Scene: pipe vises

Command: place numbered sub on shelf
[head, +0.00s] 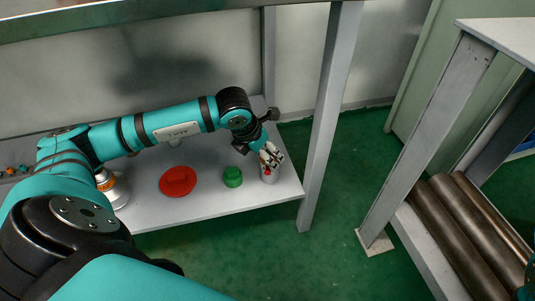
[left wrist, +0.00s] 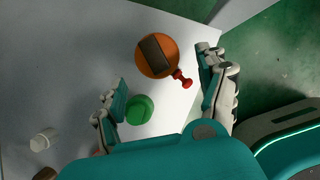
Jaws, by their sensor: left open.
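I cannot make out a number on any object. My right gripper is out of view.
A red hat-shaped item (head: 178,181) and a white and orange container (head: 113,188) stand further left on the shelf. A grey table post (head: 330,110) rises right of my left gripper. A second rack with steel pipes (head: 455,235) stands at the right. Green floor (head: 330,260) lies between.

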